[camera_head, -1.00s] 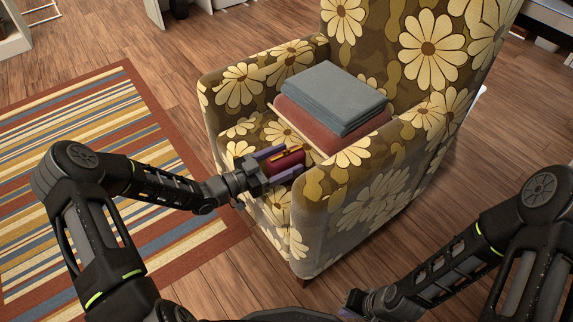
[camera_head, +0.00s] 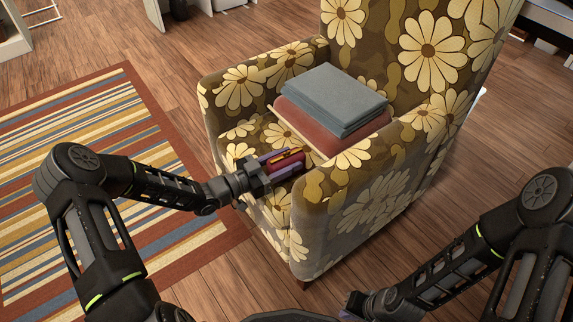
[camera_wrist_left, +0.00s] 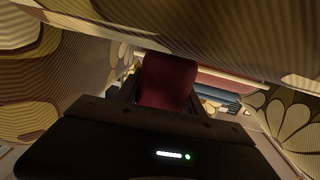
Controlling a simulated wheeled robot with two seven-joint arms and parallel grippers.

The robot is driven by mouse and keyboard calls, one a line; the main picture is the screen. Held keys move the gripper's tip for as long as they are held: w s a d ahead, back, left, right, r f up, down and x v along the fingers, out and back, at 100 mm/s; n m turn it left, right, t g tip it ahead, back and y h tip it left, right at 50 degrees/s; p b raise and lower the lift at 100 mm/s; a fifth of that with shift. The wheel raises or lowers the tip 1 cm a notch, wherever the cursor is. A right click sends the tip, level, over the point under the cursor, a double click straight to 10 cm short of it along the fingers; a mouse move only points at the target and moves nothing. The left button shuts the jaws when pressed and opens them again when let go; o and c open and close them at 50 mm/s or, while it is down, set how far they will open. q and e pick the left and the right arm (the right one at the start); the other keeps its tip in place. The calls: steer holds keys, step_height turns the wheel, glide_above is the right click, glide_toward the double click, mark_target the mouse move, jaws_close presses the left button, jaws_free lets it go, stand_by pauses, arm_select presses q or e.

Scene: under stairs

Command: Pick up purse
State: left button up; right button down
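The purse (camera_head: 296,156), dark red with a gold clasp, is at the front of the armchair seat. My left gripper (camera_head: 281,162) reaches in over the seat's front edge with its purple fingers close on both sides of the purse, shut on it. The fingers hide part of the purse. In the left wrist view the purse (camera_wrist_left: 168,80) stands as a dark red block between the fingers. My right gripper (camera_head: 350,312) shows only in part at the bottom edge, away from the chair; its fingers cannot be made out.
The floral armchair (camera_head: 350,215) has armrests on both sides of the seat. A folded blue-grey cloth (camera_head: 335,95) lies on a folded red cloth (camera_head: 310,132) behind the purse. A striped rug (camera_head: 85,165) lies on the wooden floor at left.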

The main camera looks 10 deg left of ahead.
mark_target(287, 156)
arm_select(q)
jaws_close()
steer(key=shift+r, duration=0.1)
stand_by(0.3)
step_height(287, 156, up, 10)
steer(key=p, duration=0.3)
stand_by(0.5)
jaws_free()
jaws_close()
stand_by(0.4)
